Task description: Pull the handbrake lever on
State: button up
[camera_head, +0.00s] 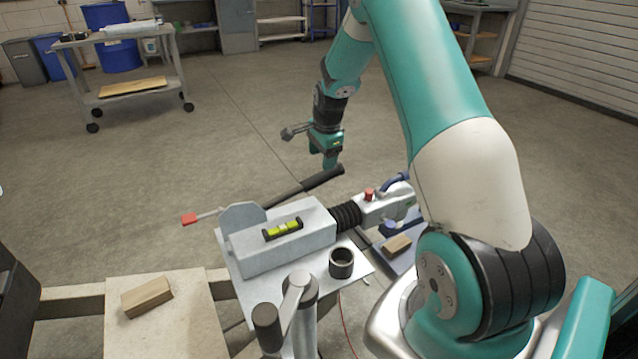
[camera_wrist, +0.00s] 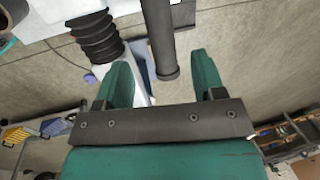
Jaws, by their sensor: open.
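The handbrake lever is a dark rod with a black tubular grip (camera_head: 322,178), slanting up to the right beside the grey coupling housing (camera_head: 285,245). My gripper (camera_head: 328,162) is just above the grip's end, pointing down. The fingers stand apart with gaps on both sides of the grip. I cannot tell whether the grip is level with the fingertips or a little below them.
Black bellows (camera_head: 345,215) and the pale coupling head with a red button (camera_head: 368,194) lie right of the lever. A yellow-green level (camera_head: 283,228) sits on the housing. A jockey handle (camera_head: 284,312) stands in front. Wooden block (camera_head: 147,297) at left.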

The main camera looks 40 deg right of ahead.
aim_at(319, 174)
jog(key=f, duration=0.3)
jog(key=w+f+b, duration=0.1)
jog(key=f, duration=0.5)
jog(key=shift+w+d+f+b, duration=0.1)
jog(key=shift+w+d+b, duration=0.05)
jog(key=shift+w+b, duration=0.2)
